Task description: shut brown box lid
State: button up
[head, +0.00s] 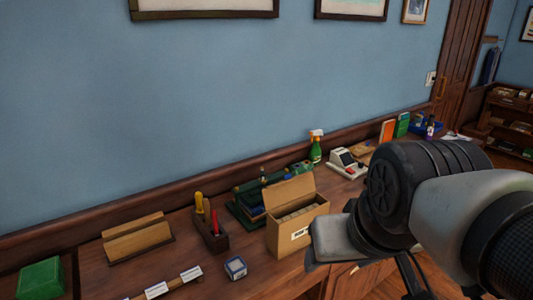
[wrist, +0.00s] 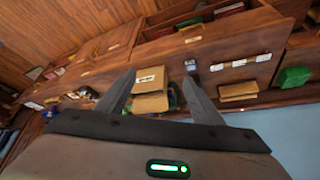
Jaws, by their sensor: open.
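The brown box (head: 297,231) stands on the wooden counter, with a white label on its front. Its lid (head: 289,191) is raised at the back, and the inside shows several packed pale items. In the wrist view the box (wrist: 150,76) appears between the fingers, with its lid (wrist: 150,103) below it in the picture. My gripper (wrist: 158,76) is open and empty, apart from the box. In the head view my arm covers the right side, and the fingers cannot be made out.
A green spray bottle (head: 316,150) and white device (head: 346,163) stand farther right.

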aim_at(278, 194)
jog(key=i+l+u, duration=0.4)
jog(key=l, duration=0.25)
jog(key=i+l+u, duration=0.2)
jog(key=l, duration=0.2)
jog(key=i+l+u, duration=0.2)
jog(key=l, duration=0.2)
jog(key=i+l+u, duration=0.2)
jog(key=l, duration=0.2)
jog(key=k, duration=0.1)
